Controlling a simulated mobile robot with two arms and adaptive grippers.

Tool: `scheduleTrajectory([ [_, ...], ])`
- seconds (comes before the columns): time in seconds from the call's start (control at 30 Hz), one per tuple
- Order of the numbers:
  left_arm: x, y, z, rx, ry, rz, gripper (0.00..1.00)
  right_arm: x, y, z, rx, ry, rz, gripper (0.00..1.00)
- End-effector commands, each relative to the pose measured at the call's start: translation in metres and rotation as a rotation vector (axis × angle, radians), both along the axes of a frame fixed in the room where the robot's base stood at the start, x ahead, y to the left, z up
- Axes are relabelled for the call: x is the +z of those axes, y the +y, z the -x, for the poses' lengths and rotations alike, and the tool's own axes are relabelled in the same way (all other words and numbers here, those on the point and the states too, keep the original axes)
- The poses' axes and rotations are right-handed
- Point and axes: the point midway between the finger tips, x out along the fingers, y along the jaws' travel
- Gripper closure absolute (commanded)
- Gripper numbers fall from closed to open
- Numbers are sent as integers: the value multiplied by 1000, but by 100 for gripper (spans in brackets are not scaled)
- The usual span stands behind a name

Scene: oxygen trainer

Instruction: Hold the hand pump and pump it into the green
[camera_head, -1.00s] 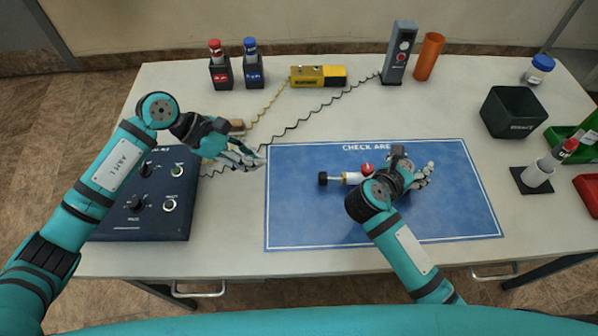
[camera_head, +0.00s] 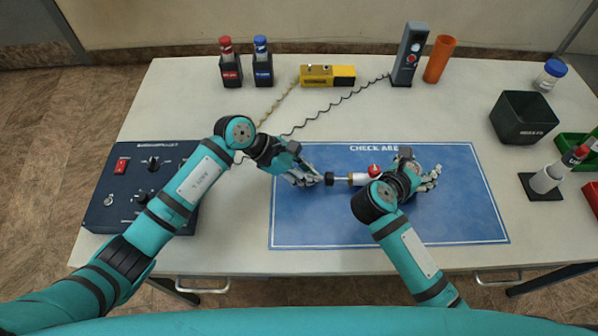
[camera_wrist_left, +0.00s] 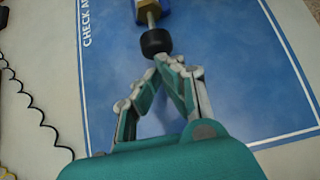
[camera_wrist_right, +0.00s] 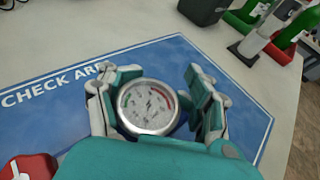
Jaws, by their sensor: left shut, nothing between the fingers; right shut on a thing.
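A dark blue control box (camera_head: 110,195) stands left, partly behind my left arm. Red (camera_head: 230,70) and blue (camera_head: 262,70) bottles, a yellow device (camera_head: 327,76), a grey meter (camera_head: 409,55) and an orange tube (camera_head: 439,60) line the back. A black bin (camera_head: 523,118) stands right.

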Motion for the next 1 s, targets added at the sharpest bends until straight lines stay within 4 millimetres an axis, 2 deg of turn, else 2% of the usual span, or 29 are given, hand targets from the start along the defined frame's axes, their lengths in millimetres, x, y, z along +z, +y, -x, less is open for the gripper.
scheduleTrajectory([
  [0.03,-1,0,0,1,1,0,100,-10,3,4,4,26,-5,100],
  [0.33,-1,-3,0,-1,1,0,100,-10,3,4,4,26,-5,100],
  [0.6,-1,-38,2,-1,0,0,100,-10,3,4,5,25,-6,100],
  [1.0,0,-38,2,1,-1,4,100,-10,3,4,6,26,-5,100],
])
